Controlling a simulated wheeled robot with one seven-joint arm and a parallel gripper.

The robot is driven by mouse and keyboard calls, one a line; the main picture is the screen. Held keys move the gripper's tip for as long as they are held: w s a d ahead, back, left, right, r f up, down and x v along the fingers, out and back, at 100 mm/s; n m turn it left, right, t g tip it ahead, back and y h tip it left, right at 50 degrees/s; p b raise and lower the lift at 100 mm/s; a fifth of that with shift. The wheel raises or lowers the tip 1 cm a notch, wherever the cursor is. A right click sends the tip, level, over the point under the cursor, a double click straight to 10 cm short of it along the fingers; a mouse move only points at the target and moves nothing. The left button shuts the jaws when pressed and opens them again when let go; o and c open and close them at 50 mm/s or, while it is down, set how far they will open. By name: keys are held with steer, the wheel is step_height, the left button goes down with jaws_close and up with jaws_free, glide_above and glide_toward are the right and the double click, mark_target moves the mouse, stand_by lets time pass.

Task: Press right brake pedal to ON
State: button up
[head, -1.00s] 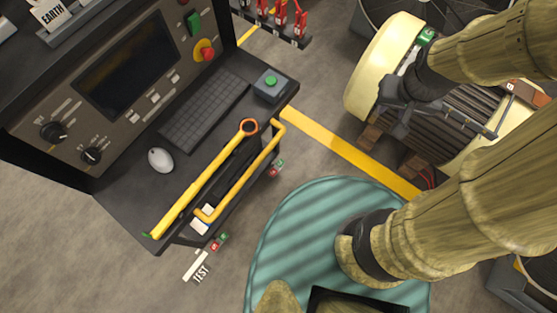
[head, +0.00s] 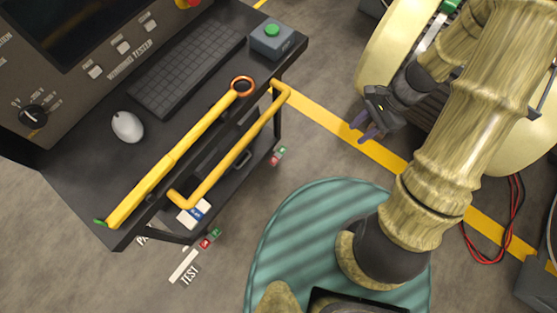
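Two small red-and-green brake pedals show low at the near side of the console cart. The right one (head: 279,155) sits near the cart's right leg, beside the yellow floor line. The left one (head: 210,238) sits near the cart's front left corner, by the white TEST label. Both are small, so I cannot tell their settings for sure. My gripper (head: 361,130) hangs to the right of the right pedal, well apart from it, over the yellow line. Its two dark fingers point down-left with a gap between them, and nothing is held.
The cart top (head: 75,185) carries a mouse, a keyboard, a yellow rod (head: 170,165) and a green-button box (head: 272,38). A yellow handle (head: 235,150) juts from its near edge. A cream-flanged rotor (head: 385,50) stands behind my gripper. Floor between gripper and right pedal is clear.

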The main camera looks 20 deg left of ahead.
mark_target(278, 156)
steer(key=w+a+f+m+t+y+b, duration=0.1)
steer(key=a+f+m+t+y+b, duration=0.2)
steer(key=f+m+b, duration=0.6)
steer(key=w+a+f+m+t+y+b, duration=0.1)
steer(key=f+m+b, duration=0.9)
steer(key=f, duration=2.2)
steer(key=w+a+f+m+t+y+b, duration=0.2)
steer(key=a+f+m+t+y+b, duration=0.3)
steer(key=f+b, duration=1.1)
step_height(278, 156, down, 5)
steer(key=m+t+y, duration=0.1)
steer(key=m+y, duration=0.2)
steer(key=m, duration=0.2)
steer(key=shift+a+f+t, duration=0.15)
steer(key=shift+t, duration=0.25)
steer(key=shift+a, duration=0.1)
steer(key=b+x, duration=0.8)
steer(key=x, duration=0.8)
steer(key=shift+w+a+f, duration=0.1)
steer(key=shift+a, duration=0.15)
steer(key=shift+w+a, duration=0.15)
steer(key=shift+a, duration=0.2)
jaws_close()
